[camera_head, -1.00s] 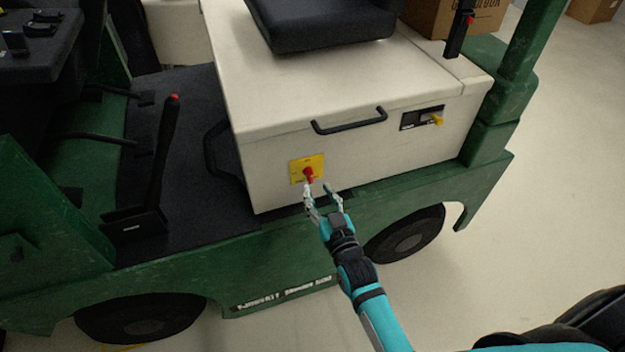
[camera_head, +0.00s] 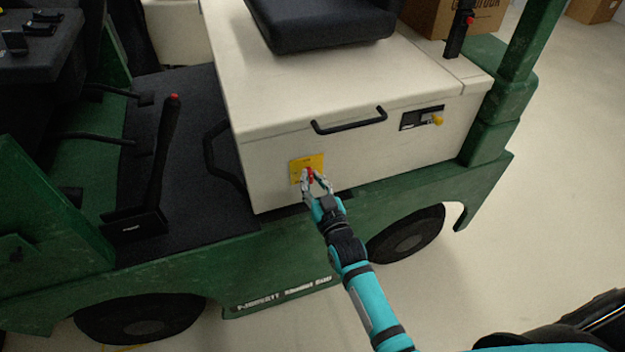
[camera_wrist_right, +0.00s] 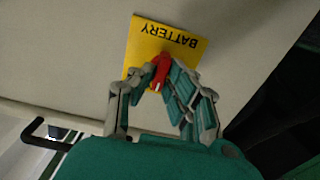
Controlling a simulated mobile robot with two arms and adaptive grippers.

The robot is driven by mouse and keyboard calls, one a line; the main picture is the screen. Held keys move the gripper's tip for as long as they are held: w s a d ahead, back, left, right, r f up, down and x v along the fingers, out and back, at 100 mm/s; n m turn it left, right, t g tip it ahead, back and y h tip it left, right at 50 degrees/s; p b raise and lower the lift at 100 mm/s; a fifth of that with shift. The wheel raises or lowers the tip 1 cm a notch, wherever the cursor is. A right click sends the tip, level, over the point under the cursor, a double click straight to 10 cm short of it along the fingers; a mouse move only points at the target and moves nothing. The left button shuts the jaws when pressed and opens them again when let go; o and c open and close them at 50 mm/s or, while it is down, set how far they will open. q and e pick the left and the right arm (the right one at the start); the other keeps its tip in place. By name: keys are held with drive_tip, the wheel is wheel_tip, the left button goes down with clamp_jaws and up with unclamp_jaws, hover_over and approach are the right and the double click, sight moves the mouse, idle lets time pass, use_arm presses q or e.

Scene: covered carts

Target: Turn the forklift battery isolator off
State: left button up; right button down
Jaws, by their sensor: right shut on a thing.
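The battery isolator is a red rotary handle (camera_head: 309,174) on a yellow plate (camera_head: 298,163), set low in the cream side panel of the green forklift. In the right wrist view the plate (camera_wrist_right: 188,47) reads "BATTERY", upside down, and the red handle (camera_wrist_right: 160,71) sits between my fingertips. My right gripper (camera_head: 312,178) is at the plate and shut on the red handle; it also shows in the right wrist view (camera_wrist_right: 157,88). The fingers hide part of the handle and the lower plate. My left gripper is not in view.
A black grab handle (camera_head: 349,121) is above the plate, and a dark panel with a yellow knob (camera_head: 437,120) is to its right. The forklift's green chassis rail (camera_head: 400,193) runs below. A black lever with a red tip (camera_head: 165,150) stands left.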

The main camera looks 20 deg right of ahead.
drive_tip(key=shift+n, duration=0.3)
drive_tip(key=n+p, duration=0.1)
drive_tip(key=n, duration=0.1)
drive_tip(key=shift+a+n, duration=0.1)
drive_tip(key=shift+n, duration=0.2)
drive_tip(key=n+p, duration=0.1)
drive_tip(key=n, duration=0.8)
drive_tip(key=shift+a+f, duration=0.1)
drive_tip(key=shift+f, duration=0.1)
drive_tip(key=n+b, duration=0.2)
drive_tip(key=n, duration=0.3)
drive_tip(key=shift+n, duration=0.3)
drive_tip(key=c, duration=1.4)
unclamp_jaws()
drive_tip(key=shift+o, duration=0.2)
